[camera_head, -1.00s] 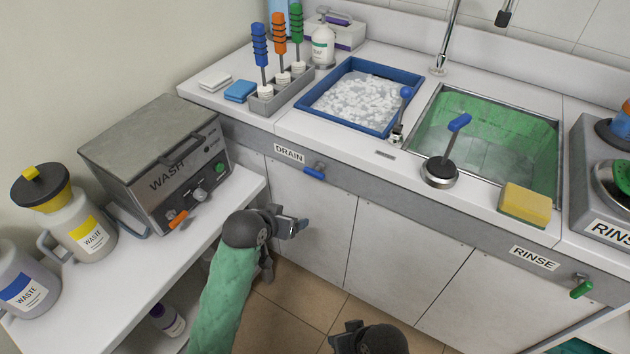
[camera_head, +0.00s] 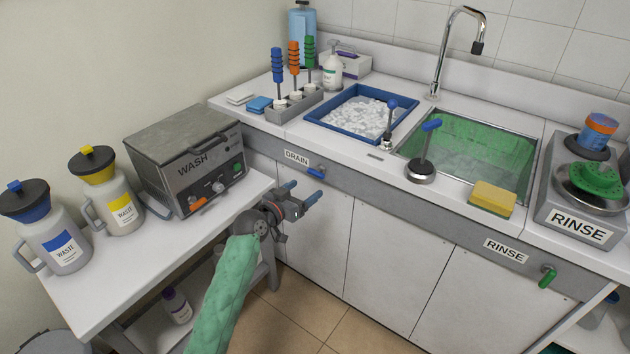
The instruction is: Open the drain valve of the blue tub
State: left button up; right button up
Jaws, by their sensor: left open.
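My left gripper (camera_head: 303,191), with a green-sleeved arm, is open and empty. Its two blue-tipped fingers are spread just below the valve handle in the picture. I cannot tell the exact gap in depth. My right gripper is out of view.
The WASH machine (camera_head: 190,160) stands on the side table at left, with two waste jugs (camera_head: 113,195) beside it. The sink (camera_head: 470,150), a blue-handled plunger (camera_head: 424,160) and a yellow sponge (camera_head: 492,198) are to the right. A green RINSE valve (camera_head: 547,276) is farther right.

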aim_at(314, 173)
pick_arm(q)
jog(key=shift+m+t, duration=0.5)
jog(key=shift+t, duration=0.2)
jog(key=w+d, duration=0.1)
jog(key=w, duration=0.1)
jog(key=w+d+r, duration=0.1)
jog(key=w, duration=0.1)
jog(key=w+d+p, duration=0.1)
jog(key=shift+w+r, duration=0.3)
jog(key=shift+w, duration=0.1)
jog(key=shift+w+d, duration=0.4)
jog(key=shift+w, duration=0.2)
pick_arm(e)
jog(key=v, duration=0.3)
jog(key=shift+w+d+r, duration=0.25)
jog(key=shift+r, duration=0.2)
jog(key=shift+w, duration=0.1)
pick_arm(q)
jog(key=c, duration=1)
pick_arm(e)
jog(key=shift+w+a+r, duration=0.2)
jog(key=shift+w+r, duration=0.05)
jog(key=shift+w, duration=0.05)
